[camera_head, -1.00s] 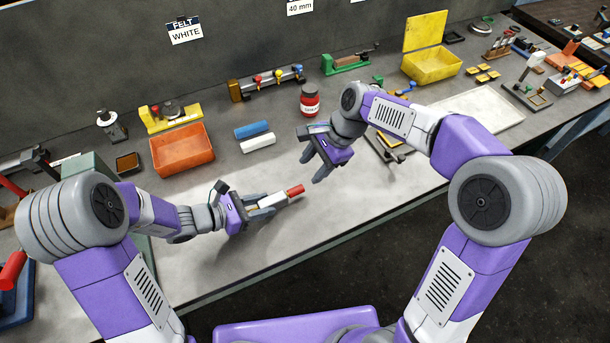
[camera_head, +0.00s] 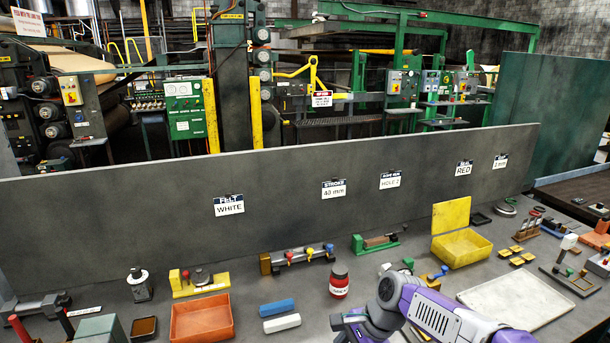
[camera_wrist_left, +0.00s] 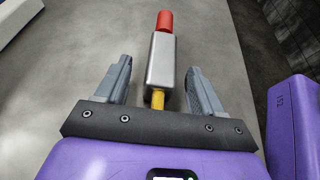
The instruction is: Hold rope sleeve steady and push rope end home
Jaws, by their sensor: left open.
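In the left wrist view a silver-grey block-shaped sleeve (camera_wrist_left: 161,62) lies lengthwise between the fingers of my left gripper (camera_wrist_left: 159,66). A red cylindrical end (camera_wrist_left: 165,22) sticks out of its far end and a short yellow piece (camera_wrist_left: 157,98) out of its near end, toward the palm. I cannot tell which of these is the rope end. The left gripper is open, with a gap on each side of the sleeve. The left gripper is outside the head view.
On the bench, an orange tray (camera_head: 201,320), a blue block (camera_head: 277,307), a white block (camera_head: 282,323) and a red jar (camera_head: 339,281) stand near the right wrist. A yellow box (camera_head: 464,247) and a pale tray (camera_head: 515,299) are farther right. A grey wall (camera_head: 120,220) backs the bench.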

